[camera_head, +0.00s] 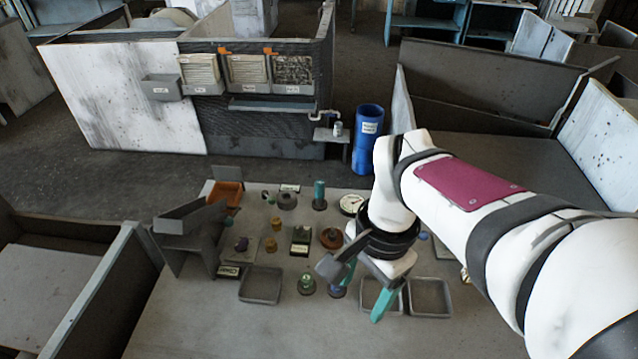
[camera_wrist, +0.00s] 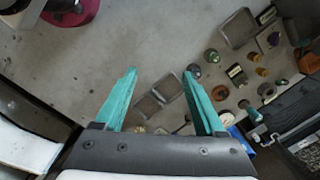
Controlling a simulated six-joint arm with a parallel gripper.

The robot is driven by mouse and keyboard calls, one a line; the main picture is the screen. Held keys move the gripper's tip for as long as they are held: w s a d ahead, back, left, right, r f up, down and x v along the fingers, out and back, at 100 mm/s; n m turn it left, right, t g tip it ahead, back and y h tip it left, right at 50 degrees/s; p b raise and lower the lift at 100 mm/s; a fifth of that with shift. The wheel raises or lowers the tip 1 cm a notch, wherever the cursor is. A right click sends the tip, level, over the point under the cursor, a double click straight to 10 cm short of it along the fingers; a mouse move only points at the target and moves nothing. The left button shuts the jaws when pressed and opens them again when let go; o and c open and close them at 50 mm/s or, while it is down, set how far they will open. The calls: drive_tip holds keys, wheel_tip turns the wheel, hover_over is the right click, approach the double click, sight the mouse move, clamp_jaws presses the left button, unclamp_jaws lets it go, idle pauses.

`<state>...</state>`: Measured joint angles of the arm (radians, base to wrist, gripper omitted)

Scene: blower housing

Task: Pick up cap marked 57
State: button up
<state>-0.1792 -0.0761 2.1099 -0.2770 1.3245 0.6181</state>
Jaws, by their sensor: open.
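Several small round parts stand on the grey table; no marking 57 is legible, so I cannot tell which is the cap. They include a green round part (camera_head: 306,284), a blue one (camera_head: 338,289) partly behind my gripper, two ochre ones (camera_head: 278,224) (camera_head: 271,245) and a brown disc (camera_head: 330,238).
Shallow empty trays (camera_head: 260,286) (camera_head: 430,298) lie on the table (camera_head: 215,325). A dark box (camera_head: 300,240), a teal cylinder (camera_head: 319,195) and a round dial (camera_head: 351,204) stand among the parts. A grey stand (camera_head: 190,240) and an orange bin (camera_head: 227,193) are left. The table's front is clear.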

drive_tip(key=w+a+f+m, duration=0.2)
drive_tip(key=w+a, duration=0.2)
drive_tip(key=w, duration=0.3)
drive_tip(key=m+h, duration=0.1)
drive_tip(key=m, duration=0.2)
hover_over(307, 277)
wheel_tip(307, 277, down, 5)
wheel_tip(307, 277, down, 15)
drive_tip(key=shift+f, duration=0.2)
clamp_jaws()
